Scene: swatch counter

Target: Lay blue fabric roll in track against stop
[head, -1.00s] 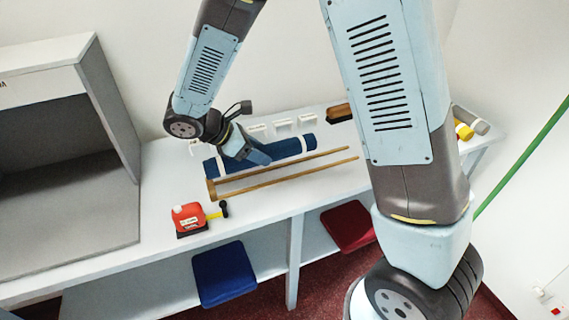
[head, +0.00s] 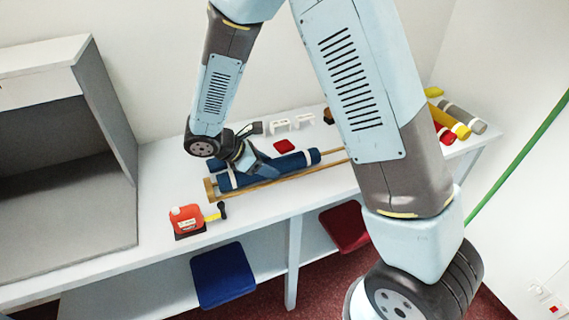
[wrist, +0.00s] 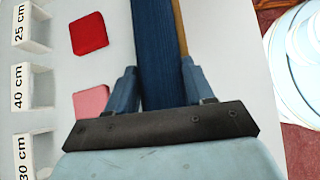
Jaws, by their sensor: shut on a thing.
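The blue fabric roll (head: 290,164) lies lengthwise over the wooden track (head: 264,184), roughly in line with it. My gripper (head: 256,166) is shut on the roll near its left part. In the wrist view the roll (wrist: 158,45) runs between my two fingers, with a wooden rail (wrist: 181,35) along its right side. The stop (head: 210,189) is the wooden piece at the track's left end, close to the roll's left end. The roll hides the far rail's left part. I cannot tell whether the roll rests in the track or hangs just above it.
A red swatch (head: 284,146) and a pink swatch (wrist: 91,102) lie behind the track by white labelled holders (wrist: 30,88). A red tape measure (head: 186,218) sits in front left. A grey cabinet (head: 105,120) stands left; several rolls (head: 455,122) lie right.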

